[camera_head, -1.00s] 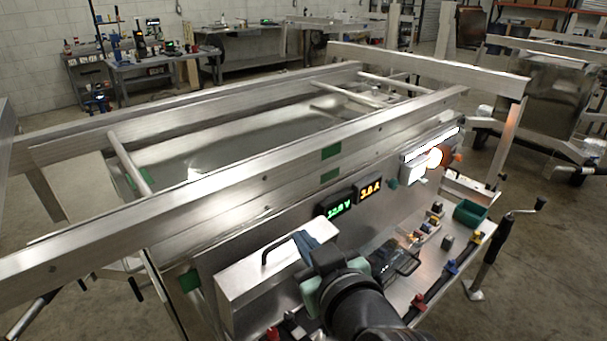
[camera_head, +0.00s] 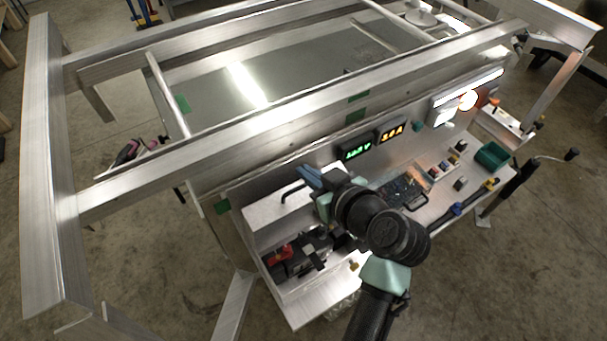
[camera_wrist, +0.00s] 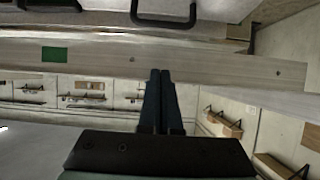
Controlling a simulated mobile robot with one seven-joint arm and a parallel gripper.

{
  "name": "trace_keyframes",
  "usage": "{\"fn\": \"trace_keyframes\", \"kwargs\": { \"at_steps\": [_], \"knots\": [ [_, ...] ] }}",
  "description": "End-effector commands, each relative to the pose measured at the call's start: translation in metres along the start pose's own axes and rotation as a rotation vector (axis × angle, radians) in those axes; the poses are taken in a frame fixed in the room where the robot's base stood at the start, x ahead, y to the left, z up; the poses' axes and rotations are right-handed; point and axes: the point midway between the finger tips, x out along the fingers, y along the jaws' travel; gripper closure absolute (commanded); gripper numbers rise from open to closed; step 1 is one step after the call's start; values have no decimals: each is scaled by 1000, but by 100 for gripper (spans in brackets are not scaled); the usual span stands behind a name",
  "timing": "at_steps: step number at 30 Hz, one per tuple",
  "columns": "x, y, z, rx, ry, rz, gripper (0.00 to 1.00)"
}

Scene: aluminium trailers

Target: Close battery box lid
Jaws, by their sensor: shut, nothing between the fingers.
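The battery box lid (camera_head: 268,214) is a plain aluminium panel with a black loop handle (camera_head: 293,189) at its upper edge. It stands raised, and below it the open battery box (camera_head: 294,312) shows a dark battery (camera_head: 290,262) with a red terminal cover. My gripper (camera_head: 308,176) has its blue fingers close to the right of the handle in the head view; contact cannot be told. In the wrist view the shut, empty fingers (camera_wrist: 160,75) point toward the handle (camera_wrist: 163,14), with a visible gap in the picture. My wrist hides part of the box's right side.
Aluminium trailer rails (camera_head: 300,120) run behind and above the lid. Lit green and amber displays (camera_head: 357,150) sit right of my gripper. A tray of small parts (camera_head: 440,172) and a green bin (camera_head: 492,156) stand farther right. Open floor lies in front.

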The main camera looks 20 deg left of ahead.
Motion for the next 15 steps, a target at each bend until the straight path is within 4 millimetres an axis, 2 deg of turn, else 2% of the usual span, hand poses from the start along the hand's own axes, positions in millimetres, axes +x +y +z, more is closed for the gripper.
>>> {"fn": "trace_keyframes", "kwargs": {
  "at_steps": [3,9,15],
  "knots": [
    [24,-1,-3,1,-1,-3,100],
    [58,0,-2,1,-1,-1,100],
    [46,0,27,4,-3,2,100]
  ]
}}
